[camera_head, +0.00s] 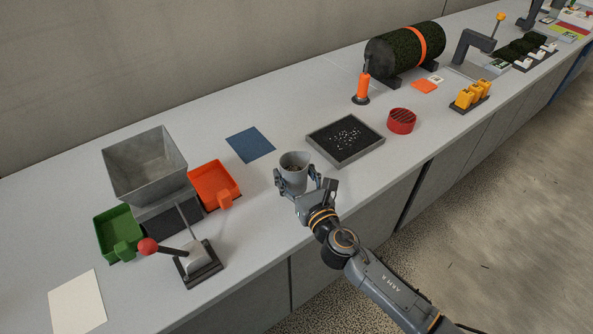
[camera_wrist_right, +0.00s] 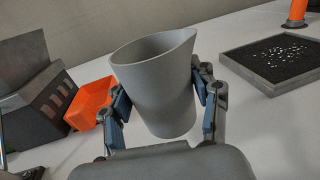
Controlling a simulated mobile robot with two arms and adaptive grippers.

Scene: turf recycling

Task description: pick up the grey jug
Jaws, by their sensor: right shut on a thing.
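The grey jug (camera_head: 294,161) is upright near the middle of the bench's front part. Some dark material shows inside it in the head view. My right gripper (camera_head: 298,184) is shut on the jug, with one finger on each side of its body. In the right wrist view the jug (camera_wrist_right: 160,85) is between the blue finger pads of the right gripper (camera_wrist_right: 163,100), its spout towards the upper right. I cannot tell whether the jug's base touches the bench. My left gripper is not in view.
A blue mat (camera_head: 250,145) lies behind. An orange bin (camera_head: 209,181), a grey hopper (camera_head: 172,190) and a red-knobbed lever (camera_head: 149,246) stand to the left.

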